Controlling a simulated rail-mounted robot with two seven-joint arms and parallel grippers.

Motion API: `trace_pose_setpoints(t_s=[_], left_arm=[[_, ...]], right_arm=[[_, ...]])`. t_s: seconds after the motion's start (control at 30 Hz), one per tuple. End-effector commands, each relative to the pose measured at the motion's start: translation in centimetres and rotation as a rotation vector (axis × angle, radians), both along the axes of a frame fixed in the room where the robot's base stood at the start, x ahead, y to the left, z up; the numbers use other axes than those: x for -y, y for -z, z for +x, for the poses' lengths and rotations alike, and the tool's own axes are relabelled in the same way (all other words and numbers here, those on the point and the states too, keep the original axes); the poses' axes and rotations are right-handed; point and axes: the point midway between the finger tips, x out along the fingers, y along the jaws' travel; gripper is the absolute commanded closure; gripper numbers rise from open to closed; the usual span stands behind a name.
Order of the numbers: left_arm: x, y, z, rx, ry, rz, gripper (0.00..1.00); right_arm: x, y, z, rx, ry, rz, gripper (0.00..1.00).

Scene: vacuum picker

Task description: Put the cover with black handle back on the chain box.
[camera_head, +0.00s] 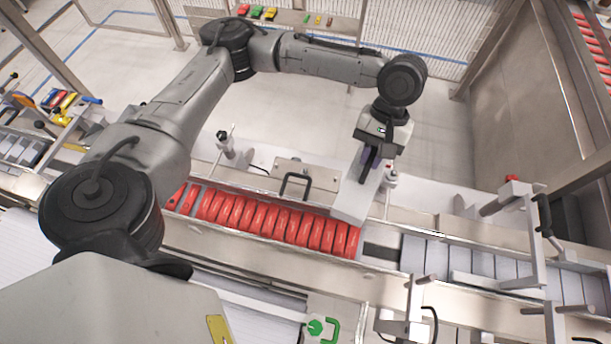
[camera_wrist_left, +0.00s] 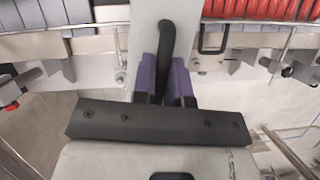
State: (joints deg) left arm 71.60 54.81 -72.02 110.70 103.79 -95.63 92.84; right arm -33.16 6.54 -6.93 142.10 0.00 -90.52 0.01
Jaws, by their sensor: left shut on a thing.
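My left gripper (camera_head: 371,158) hangs over the conveyor line and is shut on the black handle of a pale grey cover (camera_head: 352,205). In the left wrist view the black handle (camera_wrist_left: 167,40) stands between my purple fingertips (camera_wrist_left: 164,80), with the cover plate (camera_wrist_left: 147,30) beyond. The cover is tilted in the head view, above the end of the row of red packs. I take the conveyor section with grey chain links (camera_head: 480,262) as the chain box; a dark gap (camera_head: 382,252) shows at its left end. My right gripper is not in view.
Red packs (camera_head: 270,220) fill the channel left of the cover. A metal plate with a black bow handle (camera_head: 295,185) stands behind them. Metal brackets (camera_head: 545,225) rise at the right. A green button (camera_head: 316,327) is at the front.

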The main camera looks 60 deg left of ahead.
Motion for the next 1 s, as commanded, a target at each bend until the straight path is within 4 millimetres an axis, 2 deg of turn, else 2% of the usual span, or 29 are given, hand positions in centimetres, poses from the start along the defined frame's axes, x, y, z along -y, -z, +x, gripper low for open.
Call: trace_pose_setpoints(t_s=[0.27, 0.4, 0.6, 0.8, 1.0], left_arm=[[-4.9, 6.2, -0.3, -0.007, -0.44, 0.005, 1.0], [-9.4, 10.2, -1.1, -0.007, -0.744, 0.01, 1.0], [-16.7, 14.4, -3.0, -0.001, -1.143, 0.015, 1.0], [-23.6, 16.6, -5.1, 0.001, -1.442, 0.014, 1.0], [-28.7, 17.1, -6.4, 0.004, -1.638, 0.009, 1.0]], right_arm=[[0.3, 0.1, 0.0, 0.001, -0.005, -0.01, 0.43], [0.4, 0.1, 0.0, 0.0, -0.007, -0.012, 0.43], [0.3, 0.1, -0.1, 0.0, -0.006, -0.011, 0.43], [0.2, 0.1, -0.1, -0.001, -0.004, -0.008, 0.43], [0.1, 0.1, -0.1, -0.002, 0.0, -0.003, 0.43]])
